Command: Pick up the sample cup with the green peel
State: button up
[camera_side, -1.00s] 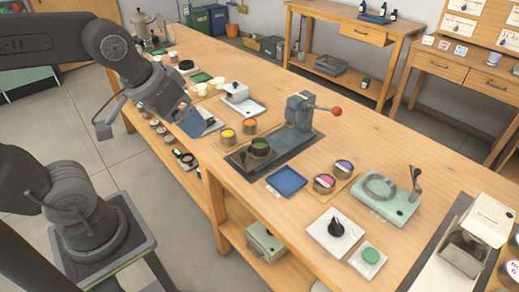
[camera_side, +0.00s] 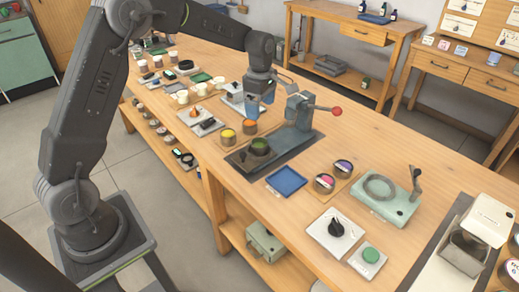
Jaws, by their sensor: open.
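The sample cup with the green peel (camera_side: 260,146) stands upright on the dark base plate (camera_side: 238,160) of a grey press with a red-knobbed lever (camera_side: 300,112). My gripper (camera_side: 260,103) points down above the bench, up and slightly left of the press in the picture. It is open, its bluish fingers apart with nothing seen between them. It is clear of the green cup, which lies below it in the picture. The far finger is partly hidden by the gripper body.
A yellow-filled cup (camera_side: 228,137) and an orange-filled cup (camera_side: 250,127) stand just left of the press. Bare bench lies right of the press.

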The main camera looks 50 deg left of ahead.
aim_at(261, 144)
notch_tip(261, 144, down, 14)
jog(key=shift+f, duration=0.2)
dwell(0.5)
jog(key=shift+c, duration=0.4)
